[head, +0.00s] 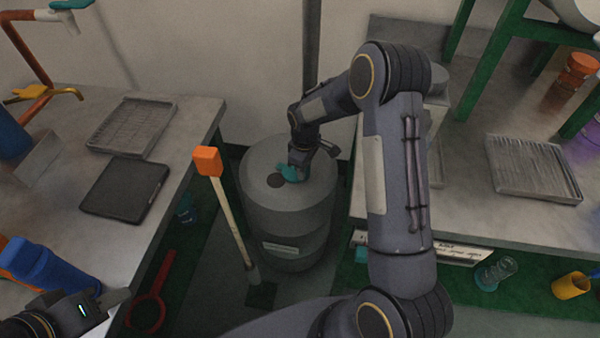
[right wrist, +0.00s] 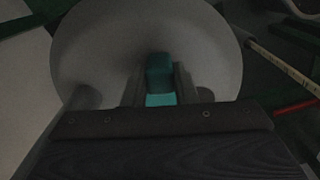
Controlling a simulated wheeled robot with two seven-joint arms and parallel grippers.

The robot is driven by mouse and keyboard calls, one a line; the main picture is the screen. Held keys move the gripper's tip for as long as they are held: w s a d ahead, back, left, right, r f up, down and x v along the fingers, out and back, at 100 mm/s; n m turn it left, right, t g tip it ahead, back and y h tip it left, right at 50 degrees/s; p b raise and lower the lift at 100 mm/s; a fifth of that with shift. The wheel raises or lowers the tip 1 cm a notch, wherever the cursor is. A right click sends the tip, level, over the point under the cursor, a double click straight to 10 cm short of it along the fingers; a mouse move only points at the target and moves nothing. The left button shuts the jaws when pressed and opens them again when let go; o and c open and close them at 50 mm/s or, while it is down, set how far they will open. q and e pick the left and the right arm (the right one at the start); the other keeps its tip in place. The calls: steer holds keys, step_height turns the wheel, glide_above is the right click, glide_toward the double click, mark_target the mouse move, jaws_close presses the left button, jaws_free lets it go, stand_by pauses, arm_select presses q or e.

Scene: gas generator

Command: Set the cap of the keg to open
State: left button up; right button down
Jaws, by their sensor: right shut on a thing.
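The grey keg (head: 285,222) stands upright on the floor between two workbenches. A dark round spot, which looks like its opening (head: 275,181), shows on the top. The teal cap (head: 288,173) is at the keg's top, just right of and partly above the dark spot. My right gripper (head: 297,172) is shut on the teal cap. The right wrist view shows the teal cap (right wrist: 160,73) between the two fingers, over the keg's pale top (right wrist: 90,45). I cannot tell whether the cap touches the keg. My left gripper (head: 112,299) is at the lower left, away from the keg.
A wooden-handled tool with an orange head (head: 208,161) leans upright just left of the keg. The left bench (head: 187,150) holds a wire rack (head: 132,124) and a black tray (head: 125,187). The right bench (head: 455,165) holds another rack (head: 533,170). A red tool (head: 147,312) lies low at left.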

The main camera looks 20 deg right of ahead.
steer(key=shift+w+d+n, duration=0.35)
steer(key=shift+n, duration=0.05)
steer(key=shift+w+d+r, duration=0.1)
steer(key=shift+w+d, duration=0.2)
steer(key=shift+w, duration=0.05)
steer(key=c, duration=1.2)
jaws_free()
steer(key=shift+o, duration=0.2)
step_height(320, 180, up, 8)
steer(key=shift+p, duration=0.3)
